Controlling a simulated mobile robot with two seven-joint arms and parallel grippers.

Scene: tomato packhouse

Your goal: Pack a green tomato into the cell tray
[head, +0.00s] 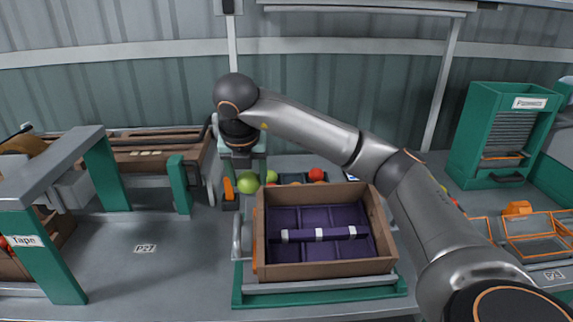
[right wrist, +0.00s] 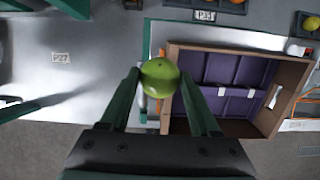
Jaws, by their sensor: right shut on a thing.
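My right gripper (head: 246,176) points down to the left of the cell tray's far-left corner. It is shut on a green tomato (head: 248,183), which shows between both fingers in the right wrist view (right wrist: 161,79). The cell tray (head: 287,248) is a purple insert in a brown box (head: 325,268). Its visible cells look empty, and a purple bar with white bands crosses it. The held tomato is outside the box, and its height above the table is hard to tell. My left gripper is not in view.
Another green tomato (head: 271,176) and red tomatoes (head: 316,174) lie behind the box. A green frame (head: 320,293) supports the box. A grey and green tape station (head: 50,240) stands left, a green cabinet (head: 500,130) back right, and orange-edged wire baskets (head: 535,237) right. The table around P27 is clear.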

